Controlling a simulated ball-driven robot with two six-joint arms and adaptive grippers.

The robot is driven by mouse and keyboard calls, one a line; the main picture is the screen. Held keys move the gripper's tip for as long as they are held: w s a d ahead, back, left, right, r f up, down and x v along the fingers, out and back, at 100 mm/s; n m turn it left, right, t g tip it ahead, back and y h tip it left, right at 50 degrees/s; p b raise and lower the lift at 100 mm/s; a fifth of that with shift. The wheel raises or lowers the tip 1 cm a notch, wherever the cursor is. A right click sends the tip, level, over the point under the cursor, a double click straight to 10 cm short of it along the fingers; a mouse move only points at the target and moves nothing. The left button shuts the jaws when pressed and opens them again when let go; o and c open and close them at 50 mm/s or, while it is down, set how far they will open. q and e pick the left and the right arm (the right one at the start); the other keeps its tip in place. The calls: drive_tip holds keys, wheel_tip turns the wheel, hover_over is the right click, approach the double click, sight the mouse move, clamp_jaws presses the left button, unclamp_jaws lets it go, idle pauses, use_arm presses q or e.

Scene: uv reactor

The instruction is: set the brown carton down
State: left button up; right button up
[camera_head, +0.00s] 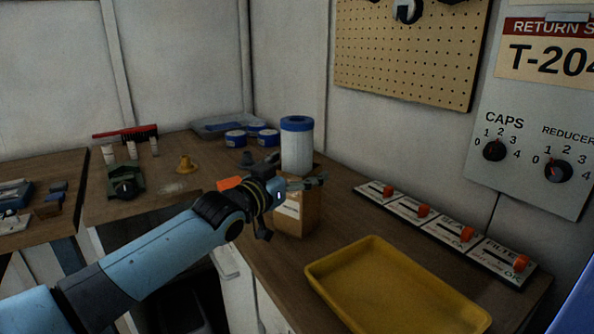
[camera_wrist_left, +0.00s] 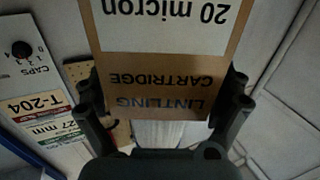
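The brown carton (camera_head: 297,215) is at the middle of the bench in the head view, upright, partly behind my left gripper (camera_head: 300,183). In the left wrist view the carton (camera_wrist_left: 165,75) carries a white label reading "20 micron" and the printed words "LINTLING CARTRIDGE", upside down. The two dark fingers of my left gripper (camera_wrist_left: 166,112) are against its opposite sides, so the gripper is shut on it. Whether the carton's base touches the bench cannot be told. My right gripper is not in view.
A white cylinder with a blue top (camera_head: 297,150) stands just behind the carton. An empty yellow tray (camera_head: 395,290) lies in front to the right. A row of labelled panels with orange knobs (camera_head: 445,232) runs along the wall. Bare bench (camera_head: 340,222) lies between carton and panels.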

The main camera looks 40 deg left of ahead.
sight(288, 172)
use_arm(q)
drive_tip(key=shift+r, duration=0.1)
drive_tip(key=shift+r+p, duration=0.15)
drive_tip(key=shift+p, duration=0.2)
drive_tip(key=s+p, duration=0.3)
drive_tip(key=p, duration=0.2)
drive_tip(key=shift+s+r+p, duration=0.2)
drive_tip(key=shift+s+p, duration=0.1)
drive_tip(key=shift+s, duration=0.05)
drive_tip(key=s+p, duration=0.2)
drive_tip(key=s, duration=0.6)
drive_tip(key=shift+s+f, duration=0.15)
drive_tip(key=shift+f, duration=0.15)
